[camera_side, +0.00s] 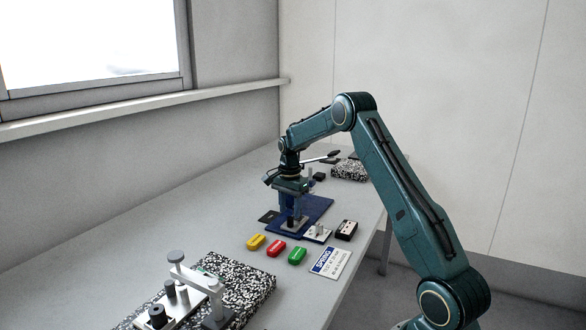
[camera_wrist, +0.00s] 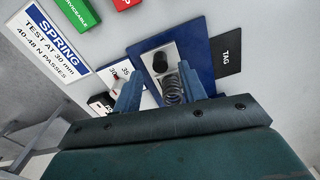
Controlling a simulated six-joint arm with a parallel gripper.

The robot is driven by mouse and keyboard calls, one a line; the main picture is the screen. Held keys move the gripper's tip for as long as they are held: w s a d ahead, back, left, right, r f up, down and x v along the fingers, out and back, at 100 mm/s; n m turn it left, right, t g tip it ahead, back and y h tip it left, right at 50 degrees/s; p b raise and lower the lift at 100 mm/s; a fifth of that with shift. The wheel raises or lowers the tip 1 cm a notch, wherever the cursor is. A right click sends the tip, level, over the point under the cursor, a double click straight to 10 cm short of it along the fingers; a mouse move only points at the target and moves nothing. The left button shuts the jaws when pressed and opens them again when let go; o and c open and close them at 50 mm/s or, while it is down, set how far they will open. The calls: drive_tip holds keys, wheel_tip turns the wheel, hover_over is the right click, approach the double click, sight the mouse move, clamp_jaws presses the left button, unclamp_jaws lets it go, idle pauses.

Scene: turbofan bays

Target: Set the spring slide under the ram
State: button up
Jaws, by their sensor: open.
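The spring slide is a light plate (camera_wrist: 148,53) with a black knob (camera_wrist: 160,62) and a coil spring (camera_wrist: 173,92); it lies on a blue mat (camera_wrist: 205,50). In the side view the slide (camera_side: 293,223) is partly hidden under my gripper (camera_side: 291,207). In the wrist view my gripper (camera_wrist: 160,90) is open, its two blue fingers on either side of the slide's spring end. I cannot tell whether they touch it. The ram seems to be the grey arm-and-post fixture (camera_side: 178,258) on a speckled block (camera_side: 245,280) at the front left, well apart from my gripper.
Yellow (camera_side: 256,242), red (camera_side: 276,248) and green (camera_side: 297,255) blocks stand in a row between the mat and the speckled block. A SPRING sign (camera_side: 330,263), a numbered white piece (camera_side: 318,233), a dark box (camera_side: 346,230) and a black TAG card (camera_wrist: 230,52) lie around the mat.

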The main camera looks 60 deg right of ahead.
sight(290, 218)
drive_tip(key=shift+f, duration=1.8)
clamp_jaws()
